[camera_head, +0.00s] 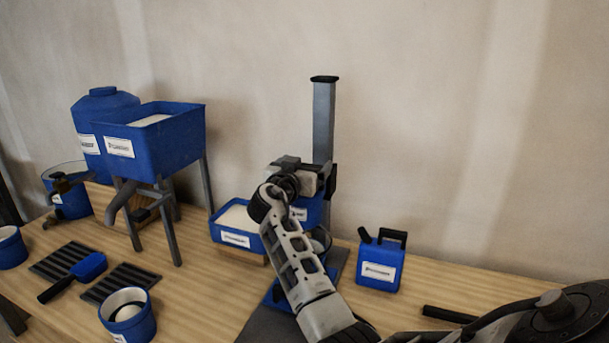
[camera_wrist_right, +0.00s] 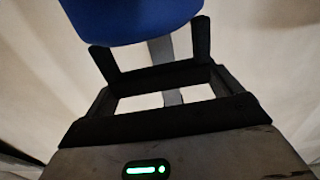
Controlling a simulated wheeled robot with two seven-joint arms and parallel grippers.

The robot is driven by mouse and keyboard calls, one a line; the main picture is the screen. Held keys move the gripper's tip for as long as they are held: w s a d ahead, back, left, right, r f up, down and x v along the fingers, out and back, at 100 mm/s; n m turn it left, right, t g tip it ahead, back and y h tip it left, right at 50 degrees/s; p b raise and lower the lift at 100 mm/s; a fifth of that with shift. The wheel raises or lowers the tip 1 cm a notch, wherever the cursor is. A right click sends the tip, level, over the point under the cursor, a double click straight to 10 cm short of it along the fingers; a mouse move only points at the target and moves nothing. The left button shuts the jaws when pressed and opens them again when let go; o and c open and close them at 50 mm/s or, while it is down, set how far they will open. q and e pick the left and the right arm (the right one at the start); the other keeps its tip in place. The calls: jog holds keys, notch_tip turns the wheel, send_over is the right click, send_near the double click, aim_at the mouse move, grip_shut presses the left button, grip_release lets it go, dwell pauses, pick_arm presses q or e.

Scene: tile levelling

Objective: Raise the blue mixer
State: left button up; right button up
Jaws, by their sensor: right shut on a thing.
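The blue mixer stands on the bench against the wall, with a tall grey column (camera_head: 323,120) and a blue body (camera_head: 312,212) low in front of it. Its lower part is largely hidden behind my right arm. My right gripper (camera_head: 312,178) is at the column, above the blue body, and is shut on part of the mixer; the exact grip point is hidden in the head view. In the right wrist view a blue rounded surface (camera_wrist_right: 130,18) fills the top, just beyond the dark fingers (camera_wrist_right: 152,78), and the grey column shows between them. My left gripper is not in view.
A blue labelled tray (camera_head: 236,238) sits left of the mixer, and a blue jug (camera_head: 380,264) right of it. A hopper on legs (camera_head: 165,145), a blue scoop (camera_head: 88,267) and a blue bucket (camera_head: 140,326) occupy the left. Some bare bench lies between hopper and tray.

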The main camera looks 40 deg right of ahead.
notch_tip(320, 180, up, 10)
jog(key=shift+r+p, duration=0.1)
jog(key=shift+p, duration=0.85)
jog(key=o, duration=1)
jog(key=shift+o, duration=0.5)
jog(key=shift+s+a+f, duration=0.1)
jog(key=shift+a+f, duration=0.1)
jog(key=b+v, duration=0.3)
jog(key=v, duration=1.2)
jog(key=shift+s+a, duration=0.2)
jog(key=shift+s, duration=0.05)
